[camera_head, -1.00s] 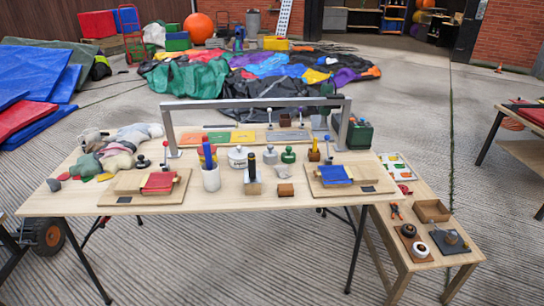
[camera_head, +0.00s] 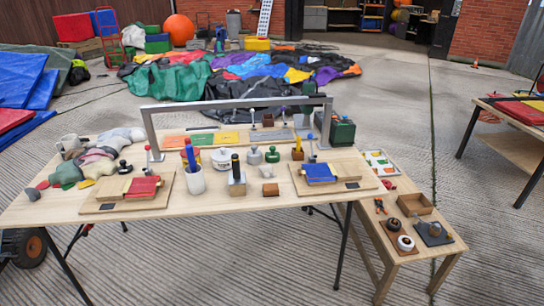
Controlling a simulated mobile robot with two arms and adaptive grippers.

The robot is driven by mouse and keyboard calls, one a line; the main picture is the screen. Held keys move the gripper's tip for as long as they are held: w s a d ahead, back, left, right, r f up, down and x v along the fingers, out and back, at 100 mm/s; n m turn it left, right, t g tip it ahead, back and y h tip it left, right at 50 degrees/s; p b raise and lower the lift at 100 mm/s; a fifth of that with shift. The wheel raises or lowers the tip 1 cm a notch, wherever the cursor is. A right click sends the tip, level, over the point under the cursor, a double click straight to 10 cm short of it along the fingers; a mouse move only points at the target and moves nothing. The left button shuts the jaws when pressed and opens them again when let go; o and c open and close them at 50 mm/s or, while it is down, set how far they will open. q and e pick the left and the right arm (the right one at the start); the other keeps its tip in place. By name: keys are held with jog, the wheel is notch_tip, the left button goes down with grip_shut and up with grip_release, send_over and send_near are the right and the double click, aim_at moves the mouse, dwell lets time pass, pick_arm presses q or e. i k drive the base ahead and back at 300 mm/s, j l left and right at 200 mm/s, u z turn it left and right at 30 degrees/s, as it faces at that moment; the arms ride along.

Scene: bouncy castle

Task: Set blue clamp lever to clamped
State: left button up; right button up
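On the right of the long wooden table, a wooden board (camera_head: 354,188) carries a blue pad or folded cloth (camera_head: 319,174) against a wooden block. A thin lever with a small ball-shaped knob (camera_head: 311,137) stands roughly upright behind the blue pad. Its exact base and its clamp state are too small to tell. A matching board (camera_head: 105,206) on the left carries a red pad (camera_head: 142,187), with a dark-knobbed piece (camera_head: 124,167) near it. Neither of my grippers is in view.
The table (camera_head: 240,207) also holds a white cup with markers (camera_head: 194,180), several weights and knobs, and a grey metal frame (camera_head: 235,102) spanning its back. A lower side bench (camera_head: 407,272) with a wooden tray (camera_head: 414,204) stands at right. Concrete floor in front is clear.

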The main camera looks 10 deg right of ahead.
aim_at(311, 136)
jog(key=i+l+u, duration=0.1)
jog(key=l, duration=0.25)
jog(key=i+l, duration=0.3)
jog(key=i+l+u, duration=0.15)
jog(key=l, duration=0.25)
jog(key=i+l, duration=0.2)
jog(key=l, duration=0.15)
jog(key=i+l+u, duration=0.15)
jog(key=l, duration=0.25)
jog(key=i+l, duration=0.2)
jog(key=l, duration=0.15)
jog(key=i+l+u, duration=0.15)
jog(key=l, duration=0.25)
